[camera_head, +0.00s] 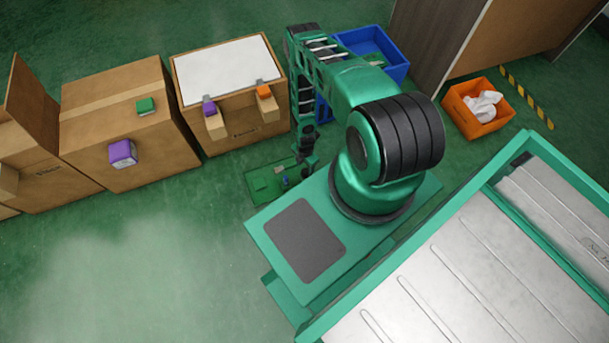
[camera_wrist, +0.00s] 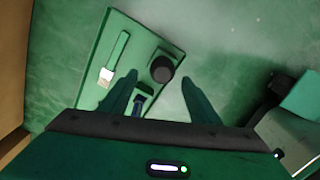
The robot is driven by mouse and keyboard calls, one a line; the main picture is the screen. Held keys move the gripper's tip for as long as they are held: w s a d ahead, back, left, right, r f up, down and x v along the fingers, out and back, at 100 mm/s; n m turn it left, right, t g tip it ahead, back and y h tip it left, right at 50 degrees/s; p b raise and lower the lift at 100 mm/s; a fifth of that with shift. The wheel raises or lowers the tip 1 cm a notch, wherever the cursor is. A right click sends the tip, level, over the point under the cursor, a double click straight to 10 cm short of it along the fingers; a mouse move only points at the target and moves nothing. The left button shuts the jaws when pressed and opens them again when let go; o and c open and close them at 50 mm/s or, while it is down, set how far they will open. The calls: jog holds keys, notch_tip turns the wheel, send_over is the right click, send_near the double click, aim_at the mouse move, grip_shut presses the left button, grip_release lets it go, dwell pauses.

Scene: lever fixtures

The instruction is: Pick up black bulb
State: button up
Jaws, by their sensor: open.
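The black bulb (camera_wrist: 162,68) is a round dark knob on the right part of a green board (camera_wrist: 172,33) in the wrist view. My gripper (camera_wrist: 159,79) is open, and its two dark green fingers show on either side of the bulb's lower edge in the picture. The wrist view does not tell how far above the bulb the fingertips are. In the head view, the green board (camera_head: 262,184) lies on the floor beside my base. My gripper (camera_head: 306,158) points down there over its right part. I cannot make out the bulb in that view.
Blue crates (camera_head: 395,66) and an orange bin (camera_head: 468,124) are farther right. Floor left of the board is clear.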

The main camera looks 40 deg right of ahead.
aim_at(305, 170)
jog(key=shift+s+f, duration=0.1)
jog(key=shift+f, duration=2.9)
jog(key=shift+d, duration=0.1)
jog(key=c, duration=1.1)
